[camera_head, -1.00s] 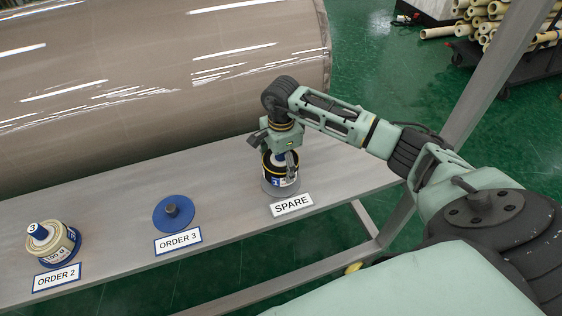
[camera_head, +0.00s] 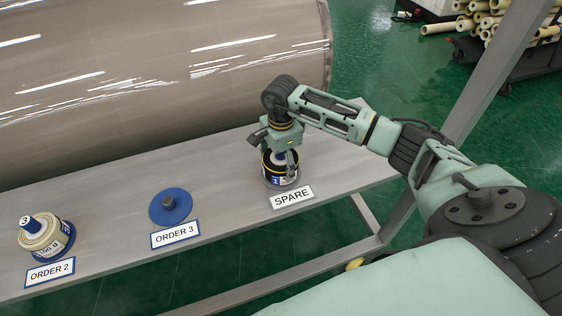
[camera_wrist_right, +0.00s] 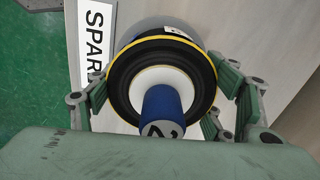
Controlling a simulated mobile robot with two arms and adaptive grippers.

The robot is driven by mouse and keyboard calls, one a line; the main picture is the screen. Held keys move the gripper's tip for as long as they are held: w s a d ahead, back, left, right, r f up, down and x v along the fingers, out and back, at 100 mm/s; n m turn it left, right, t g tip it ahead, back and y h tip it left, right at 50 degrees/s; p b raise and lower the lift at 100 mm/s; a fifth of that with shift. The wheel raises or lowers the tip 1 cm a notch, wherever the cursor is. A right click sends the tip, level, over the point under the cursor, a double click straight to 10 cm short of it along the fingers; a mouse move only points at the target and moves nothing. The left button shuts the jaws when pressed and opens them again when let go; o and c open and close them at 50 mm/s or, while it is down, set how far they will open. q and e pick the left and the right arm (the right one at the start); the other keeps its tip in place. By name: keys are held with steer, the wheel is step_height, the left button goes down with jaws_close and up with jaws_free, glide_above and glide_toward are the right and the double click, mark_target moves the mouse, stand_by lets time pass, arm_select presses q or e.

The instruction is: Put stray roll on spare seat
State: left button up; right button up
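The black roll (camera_head: 281,172) has a yellow rim, a white core and a blue stub marked 2. It is upright on or just above the grey spare seat (camera_head: 268,183), behind the SPARE label. In the right wrist view the roll (camera_wrist_right: 122,80) fills the space between the fingers. My right gripper (camera_head: 278,160) points down over it, with finger pads against both sides, and looks shut on it. The roll hides most of the seat, so full contact is hard to tell. My left gripper is not in view.
The order 3 seat (camera_head: 158,212), a blue disc with a grey peg, is empty. A cream roll (camera_head: 40,236) with a blue stub marked 3 stands at order 2. A large wrapped roll (camera_head: 150,90) lies behind along the grey bench (camera_head: 110,205).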

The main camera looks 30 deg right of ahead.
steer(key=o, duration=0.5)
steer(key=shift+o, duration=0.2)
step_height(320, 180, up, 12)
steer(key=shift+r, duration=0.1)
steer(key=shift+a, duration=0.1)
stand_by(0.7)
